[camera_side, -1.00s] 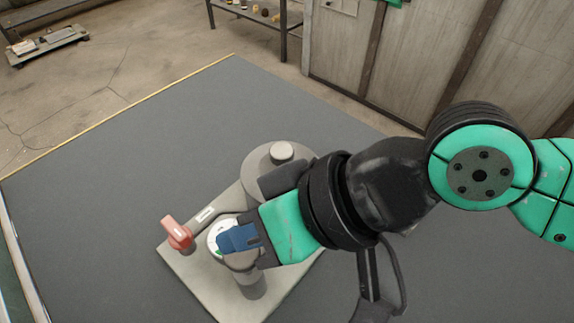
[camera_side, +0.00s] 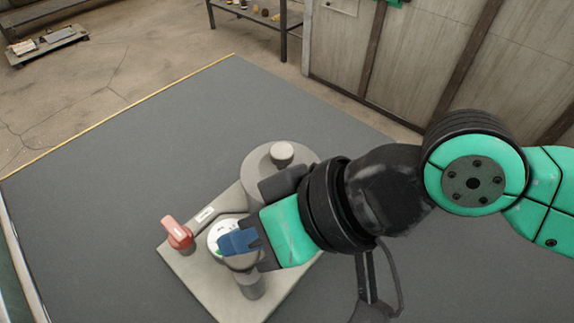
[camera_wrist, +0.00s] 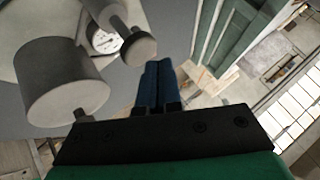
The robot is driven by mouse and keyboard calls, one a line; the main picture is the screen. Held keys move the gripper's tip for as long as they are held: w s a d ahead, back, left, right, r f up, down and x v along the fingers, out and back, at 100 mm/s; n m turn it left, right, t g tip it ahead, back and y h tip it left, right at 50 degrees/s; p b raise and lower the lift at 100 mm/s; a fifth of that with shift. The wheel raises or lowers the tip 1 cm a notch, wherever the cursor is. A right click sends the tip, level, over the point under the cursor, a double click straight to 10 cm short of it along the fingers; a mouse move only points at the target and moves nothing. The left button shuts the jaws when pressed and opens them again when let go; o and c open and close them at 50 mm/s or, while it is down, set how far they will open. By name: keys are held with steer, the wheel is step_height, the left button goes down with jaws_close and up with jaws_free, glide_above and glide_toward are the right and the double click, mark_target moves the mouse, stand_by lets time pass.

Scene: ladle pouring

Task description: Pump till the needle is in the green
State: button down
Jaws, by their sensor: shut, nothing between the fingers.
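The pump unit stands on a grey base plate (camera_side: 190,266). A wide grey cylinder with a knob on top (camera_side: 282,153) is at the back; it also shows in the wrist view (camera_wrist: 62,82). The white gauge (camera_side: 215,247) has a green patch, partly hidden by my fingers; its dial shows in the wrist view (camera_wrist: 105,40), but I cannot read the needle. A short grey post with a round head (camera_side: 251,285) stands in front, also in the wrist view (camera_wrist: 138,50). My gripper (camera_side: 238,243), with blue fingers, is shut and empty, above the post and gauge in the side view.
A red lever (camera_side: 177,233) stands at the plate's left corner, beside a small white label (camera_side: 205,214). The dark mat (camera_side: 120,190) is clear left of and behind the unit. A shelf table (camera_side: 255,20) is far back.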

steer(key=shift+f, duration=2)
stand_by(1.4)
steer(key=shift+r, duration=2.25)
steer(key=shift+r, duration=2.5)
steer(key=shift+d, duration=0.1)
steer(key=w+d+f+m+t+h, duration=0.1)
steer(key=w+d+m+t, duration=0.1)
steer(key=w+d, duration=0.4)
steer(key=w+d+f+m+t+h, duration=0.1)
steer(key=w+d+t+h, duration=0.15)
steer(key=d, duration=0.55)
steer(key=d+f+m+h, duration=0.2)
steer(key=d, duration=0.9)
steer(key=d+f+m+t+h, duration=0.1)
steer(key=d+f+m+h, duration=0.1)
steer(key=d, duration=0.9)
steer(key=shift+d+f+h, duration=0.25)
steer(key=shift+d+h, duration=0.1)
steer(key=shift+h, duration=0.4)
